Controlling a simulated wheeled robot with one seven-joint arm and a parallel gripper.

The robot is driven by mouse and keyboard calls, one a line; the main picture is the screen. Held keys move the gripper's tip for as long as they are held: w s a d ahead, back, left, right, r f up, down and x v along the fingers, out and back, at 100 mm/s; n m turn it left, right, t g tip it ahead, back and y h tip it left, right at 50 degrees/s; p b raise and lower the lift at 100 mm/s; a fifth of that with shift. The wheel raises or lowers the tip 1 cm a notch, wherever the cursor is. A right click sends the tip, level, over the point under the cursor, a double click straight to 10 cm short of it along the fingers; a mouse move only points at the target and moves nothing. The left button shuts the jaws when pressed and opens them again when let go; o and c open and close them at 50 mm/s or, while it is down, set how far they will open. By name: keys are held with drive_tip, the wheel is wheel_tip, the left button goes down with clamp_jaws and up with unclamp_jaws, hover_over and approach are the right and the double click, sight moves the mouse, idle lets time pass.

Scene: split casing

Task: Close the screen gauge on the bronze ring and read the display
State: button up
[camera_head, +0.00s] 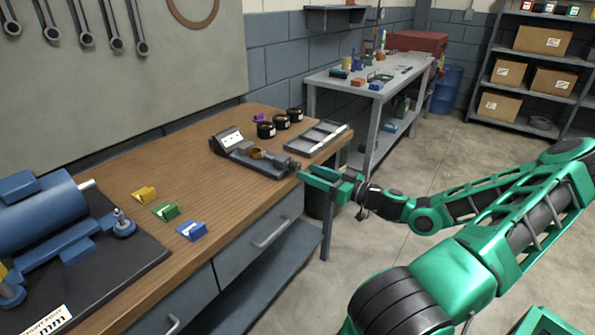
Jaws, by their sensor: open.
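The screen gauge (229,140) stands toward the far end of the wooden bench, a dark device with a tilted pale display and a long base with a barrel pointing right. The display's reading is too small to make out. A small bronze-coloured piece (256,153), likely the bronze ring, sits on the gauge's base between the display and the barrel; I cannot tell whether the jaws touch it. My green gripper (305,174) is open at the bench's front edge, just right of the gauge's barrel end (293,166). I see nothing held between its fingers.
Several dark cups (281,122) and a grey tray (318,138) stand behind the gauge. Yellow, green (166,212) and blue blocks lie left on the bench, beside a blue motor (50,220) on a dark mat. The bench between blocks and gauge is clear.

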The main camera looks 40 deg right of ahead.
sight(298, 168)
drive_tip(key=shift+x, duration=2.25)
drive_tip(key=shift+a, duration=0.1)
drive_tip(key=c, duration=1.1)
